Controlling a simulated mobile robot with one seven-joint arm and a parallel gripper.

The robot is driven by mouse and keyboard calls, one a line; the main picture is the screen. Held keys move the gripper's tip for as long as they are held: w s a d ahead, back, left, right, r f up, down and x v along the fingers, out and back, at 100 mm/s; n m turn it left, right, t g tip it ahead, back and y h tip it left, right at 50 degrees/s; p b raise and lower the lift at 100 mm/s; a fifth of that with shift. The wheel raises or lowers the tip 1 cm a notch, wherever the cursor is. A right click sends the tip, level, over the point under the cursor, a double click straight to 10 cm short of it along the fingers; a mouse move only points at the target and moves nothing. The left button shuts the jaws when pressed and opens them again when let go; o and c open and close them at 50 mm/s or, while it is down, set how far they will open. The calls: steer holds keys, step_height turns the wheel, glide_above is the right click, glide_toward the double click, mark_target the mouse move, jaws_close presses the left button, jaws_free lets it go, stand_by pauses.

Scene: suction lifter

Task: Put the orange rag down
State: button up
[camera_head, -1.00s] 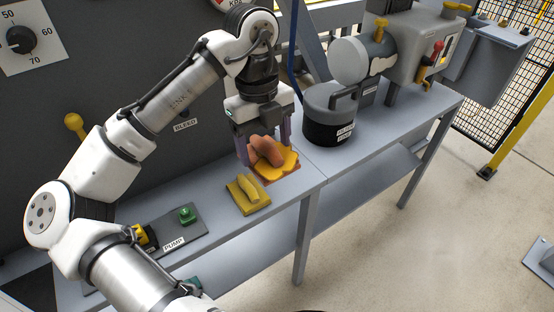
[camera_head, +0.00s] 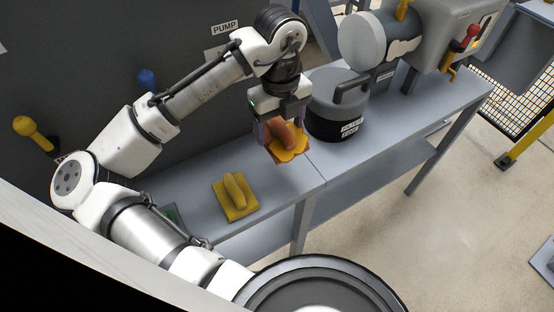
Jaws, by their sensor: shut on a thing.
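The orange rag (camera_head: 287,144) is bunched up, with a brownish-orange hump over a brighter yellow-orange part. My gripper (camera_head: 281,132) points down with its fingers on either side of the hump and is shut on it. The rag is over the grey bench (camera_head: 330,166), near its front edge and the seam between two bench sections. I cannot tell whether its underside touches the bench top. The far finger and part of the rag's back are hidden.
A yellow rag (camera_head: 236,198) lies on the bench to the left. A dark-and-grey canister (camera_head: 336,110) stands close on the right, with a grey machine (camera_head: 435,35) beyond. Bare bench top lies between the two rags.

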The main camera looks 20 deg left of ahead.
step_height(320, 180, down, 13)
steer(key=shift+r+p, duration=0.15)
steer(key=shift+p, duration=0.5)
steer(key=o, duration=0.9)
steer(key=shift+w, duration=0.1)
step_height(320, 180, up, 12)
steer(key=shift+r+b, duration=0.1)
steer(key=shift+b, duration=0.9)
